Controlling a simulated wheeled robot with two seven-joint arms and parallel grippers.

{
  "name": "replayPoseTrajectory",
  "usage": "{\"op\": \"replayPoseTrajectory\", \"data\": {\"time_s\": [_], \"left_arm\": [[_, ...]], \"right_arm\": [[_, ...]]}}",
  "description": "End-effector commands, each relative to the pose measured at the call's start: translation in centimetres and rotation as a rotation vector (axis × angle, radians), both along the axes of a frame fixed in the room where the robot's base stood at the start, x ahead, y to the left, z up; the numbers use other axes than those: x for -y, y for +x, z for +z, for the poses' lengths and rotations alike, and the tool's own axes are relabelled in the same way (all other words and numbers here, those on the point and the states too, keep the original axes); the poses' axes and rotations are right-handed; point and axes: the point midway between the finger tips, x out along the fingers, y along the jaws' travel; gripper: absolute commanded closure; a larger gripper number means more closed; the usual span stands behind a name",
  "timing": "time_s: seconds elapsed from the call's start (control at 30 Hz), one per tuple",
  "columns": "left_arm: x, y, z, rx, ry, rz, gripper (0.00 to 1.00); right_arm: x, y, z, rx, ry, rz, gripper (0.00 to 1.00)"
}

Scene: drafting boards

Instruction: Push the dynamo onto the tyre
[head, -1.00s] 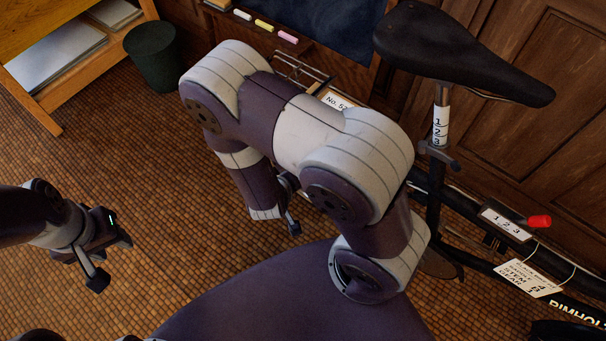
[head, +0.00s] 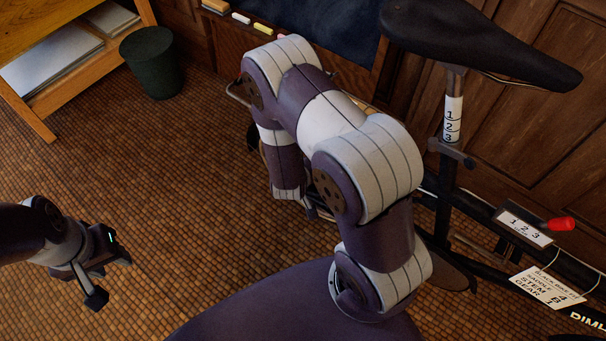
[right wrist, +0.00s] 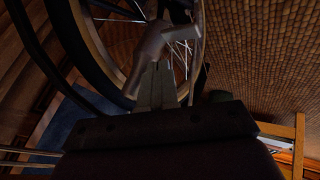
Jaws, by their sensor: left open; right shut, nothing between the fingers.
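In the right wrist view a grey bottle-shaped part, which looks like the dynamo (right wrist: 147,52), stands beside the wheel. The tyre (right wrist: 96,45), dark with a tan sidewall, curves past its left side, with spokes behind. My right gripper (right wrist: 157,84) is shut and empty, its fingertips close to the dynamo's lower part; I cannot tell whether they touch. I also cannot tell whether the dynamo touches the tyre. In the head view my right arm hides the dynamo and most of the wheel. My left gripper (head: 109,280) is open and empty above the floor at the left.
The bicycle's black saddle (head: 480,45) and numbered seat post (head: 452,115) stand at the right by a wooden door. A red-ended lever (head: 562,224) and a paper tag (head: 546,288) are on the frame. A dark bin (head: 151,64) stands back left. The floor between is clear.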

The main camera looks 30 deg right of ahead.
Motion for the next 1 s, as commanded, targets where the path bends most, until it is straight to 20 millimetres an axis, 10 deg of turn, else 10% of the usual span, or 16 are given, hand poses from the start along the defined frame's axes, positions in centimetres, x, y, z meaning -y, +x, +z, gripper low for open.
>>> {"op": "replayPoseTrajectory", "data": {"time_s": [1.0], "left_arm": [[0.0,0.0,3.1,0.000,0.000,0.000,0.57]], "right_arm": [[2.2,0.8,0.7,-0.043,0.102,0.000,1.00]]}}
